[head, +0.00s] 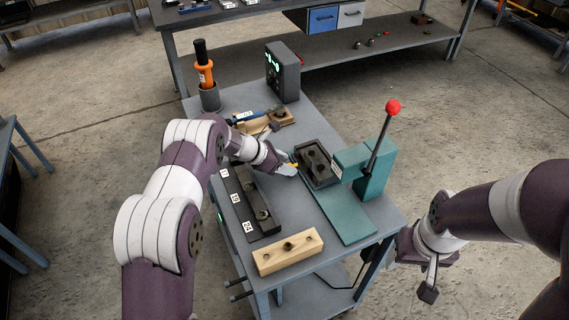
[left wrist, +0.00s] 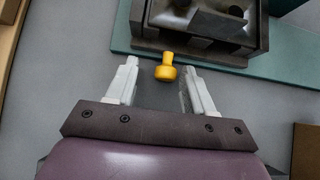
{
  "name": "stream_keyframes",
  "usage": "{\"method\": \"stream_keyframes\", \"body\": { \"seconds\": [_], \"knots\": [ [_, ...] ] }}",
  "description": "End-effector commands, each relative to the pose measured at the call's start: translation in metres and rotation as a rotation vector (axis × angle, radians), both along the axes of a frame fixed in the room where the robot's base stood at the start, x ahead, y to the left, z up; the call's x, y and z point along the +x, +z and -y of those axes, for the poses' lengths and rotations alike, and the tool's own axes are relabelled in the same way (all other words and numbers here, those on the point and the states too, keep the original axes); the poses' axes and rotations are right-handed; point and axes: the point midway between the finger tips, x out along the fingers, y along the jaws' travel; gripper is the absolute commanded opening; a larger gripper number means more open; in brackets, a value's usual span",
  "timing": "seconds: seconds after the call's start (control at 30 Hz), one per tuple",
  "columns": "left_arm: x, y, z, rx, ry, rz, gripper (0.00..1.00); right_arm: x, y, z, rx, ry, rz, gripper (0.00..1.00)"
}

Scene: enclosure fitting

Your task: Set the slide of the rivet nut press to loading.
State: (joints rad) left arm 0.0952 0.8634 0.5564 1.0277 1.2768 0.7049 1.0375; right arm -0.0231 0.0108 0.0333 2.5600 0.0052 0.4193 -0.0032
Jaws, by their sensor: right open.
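The teal rivet nut press (head: 345,215) stands at the right side of the bench, with a red-balled lever (head: 393,107) raised. Its dark slide (head: 318,178) sits left of the press column, and a yellow knob (head: 293,157) sticks out of its near side. In the left wrist view the knob (left wrist: 166,68) lies between the fingertips of my left gripper (left wrist: 160,68), closer to the right finger. Gaps show on both sides, so the gripper is open. The left gripper (head: 284,168) partly hides the knob in the head view. My right gripper (head: 430,285) is open and empty, off the bench's right edge.
A dark block with numbered labels (head: 240,207) and a wooden block with holes (head: 288,252) lie near the press. Behind are an orange-handled tool in a grey cup (head: 210,98), a dark box with green lights (head: 283,72) and another wooden block (head: 277,122).

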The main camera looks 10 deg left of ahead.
Motion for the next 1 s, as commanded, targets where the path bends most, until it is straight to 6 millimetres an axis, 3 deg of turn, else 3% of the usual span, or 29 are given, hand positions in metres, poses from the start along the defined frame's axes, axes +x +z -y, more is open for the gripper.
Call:
{"method": "stream_keyframes", "body": {
  "seconds": [0.27,0.53,0.7,1.0],
  "knots": [
    [-0.007,0.011,-0.011,0.001,0.000,-0.001,0.52,0.000,-0.004,0.000,0.000,0.000,0.000,0.64],
    [-0.034,0.061,-0.053,0.001,0.003,0.001,0.52,0.000,-0.013,0.000,0.000,0.000,0.000,0.64],
    [-0.046,0.082,-0.070,0.000,0.001,-0.001,0.52,0.000,-0.016,0.000,0.000,0.000,0.000,0.64],
    [-0.049,0.089,-0.075,0.000,0.000,-0.002,0.52,0.000,-0.016,0.000,0.000,0.000,0.000,0.64]
  ]
}}
